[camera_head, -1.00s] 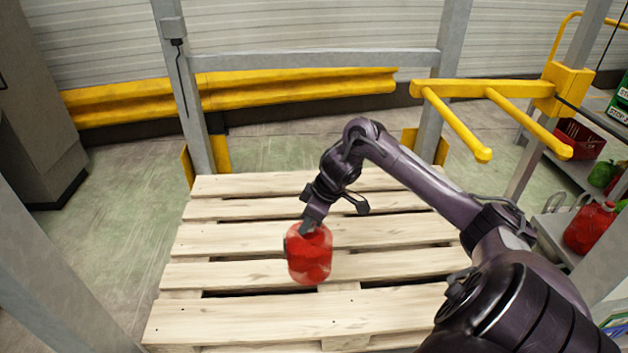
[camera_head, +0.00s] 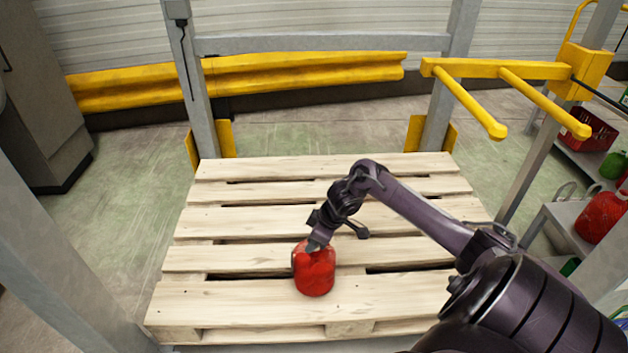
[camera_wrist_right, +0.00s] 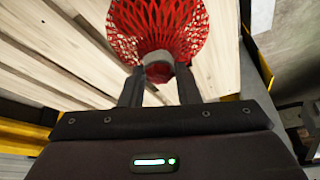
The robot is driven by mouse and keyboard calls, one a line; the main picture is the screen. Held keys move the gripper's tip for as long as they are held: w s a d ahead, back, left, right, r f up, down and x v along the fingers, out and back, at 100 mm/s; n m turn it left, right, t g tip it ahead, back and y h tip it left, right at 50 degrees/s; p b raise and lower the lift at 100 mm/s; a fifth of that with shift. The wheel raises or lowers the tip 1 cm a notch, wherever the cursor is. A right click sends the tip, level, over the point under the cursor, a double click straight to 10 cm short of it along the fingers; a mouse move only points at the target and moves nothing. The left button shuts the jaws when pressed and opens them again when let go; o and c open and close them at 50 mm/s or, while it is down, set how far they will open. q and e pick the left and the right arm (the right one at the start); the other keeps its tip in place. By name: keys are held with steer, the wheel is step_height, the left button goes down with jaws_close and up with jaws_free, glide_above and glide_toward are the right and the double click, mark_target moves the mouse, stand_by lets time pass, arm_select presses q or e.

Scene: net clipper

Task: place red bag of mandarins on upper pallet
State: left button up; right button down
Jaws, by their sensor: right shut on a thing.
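The red bag of mandarins (camera_head: 315,272) is at the front middle of the wooden pallet (camera_head: 235,300) in the head view. It looks upright and low over the boards; I cannot tell whether it touches them. My right gripper (camera_head: 316,245) is shut on the top of the bag. In the right wrist view, the two dark fingers of my right gripper (camera_wrist_right: 160,90) close on the bag's neck, and the red net (camera_wrist_right: 158,28) spreads out beyond them. My left gripper is not in view.
The rest of the pallet is bare. Grey posts and a yellow guard rail (camera_head: 300,73) stand behind it. A yellow pronged bar (camera_head: 500,70) juts in at upper right. A shelf at right holds another red bag (camera_head: 600,216) and a red crate (camera_head: 590,132).

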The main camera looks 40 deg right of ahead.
steer(key=c, duration=1.1)
jaws_free()
